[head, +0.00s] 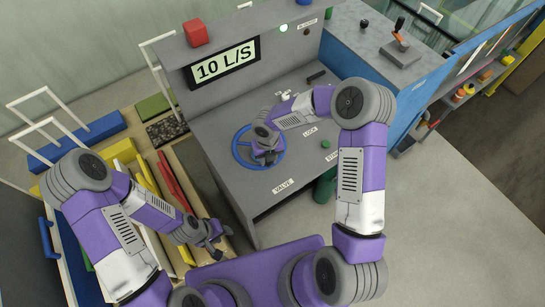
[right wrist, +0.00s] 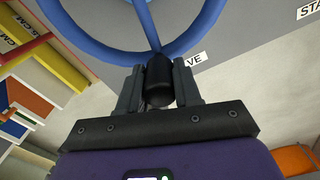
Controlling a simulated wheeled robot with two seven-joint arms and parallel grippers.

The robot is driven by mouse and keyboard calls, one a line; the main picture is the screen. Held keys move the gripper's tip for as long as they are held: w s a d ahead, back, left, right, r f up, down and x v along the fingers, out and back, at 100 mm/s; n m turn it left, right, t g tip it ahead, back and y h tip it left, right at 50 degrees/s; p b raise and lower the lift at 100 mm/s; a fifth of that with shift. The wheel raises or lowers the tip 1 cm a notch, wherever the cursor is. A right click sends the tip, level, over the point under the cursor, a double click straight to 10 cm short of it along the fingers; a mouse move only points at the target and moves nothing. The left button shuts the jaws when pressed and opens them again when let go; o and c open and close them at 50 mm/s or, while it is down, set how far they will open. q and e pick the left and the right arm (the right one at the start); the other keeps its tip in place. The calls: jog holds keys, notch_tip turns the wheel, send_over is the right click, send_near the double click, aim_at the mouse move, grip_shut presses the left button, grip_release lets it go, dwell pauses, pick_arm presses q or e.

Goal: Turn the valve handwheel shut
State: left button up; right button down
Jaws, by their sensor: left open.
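The blue valve handwheel (head: 237,152) lies on the grey console's sloping top, above the VALVE label (head: 284,186). My right gripper (head: 266,155) is over the wheel and hides part of it. In the right wrist view the blue rim (right wrist: 92,50) runs across the top, and a black knob (right wrist: 159,80) on the wheel sits between the jaws. Both fingers appear to touch the knob's sides, closed on it. My left gripper (head: 216,238) is open and empty, low beside the console's left side. The display (head: 222,65) reads 10 L/S.
The console (head: 215,130) also carries a red block (head: 196,32) on top, a LOCK label (head: 310,132) and a green button (head: 325,144). Racks of coloured boards (head: 172,180) stand to the left, near my left arm. A blue cabinet (head: 412,95) stands behind right. The floor at right is clear.

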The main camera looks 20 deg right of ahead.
jog(key=shift+w+d, duration=0.15)
jog(key=shift+d, duration=0.4)
jog(key=shift+w+d, duration=0.15)
jog(key=shift+d, duration=0.35)
jog(key=c, duration=0.8)
grip_release()
notch_tip(320, 180, up, 8)
jog(key=shift+f, duration=0.25)
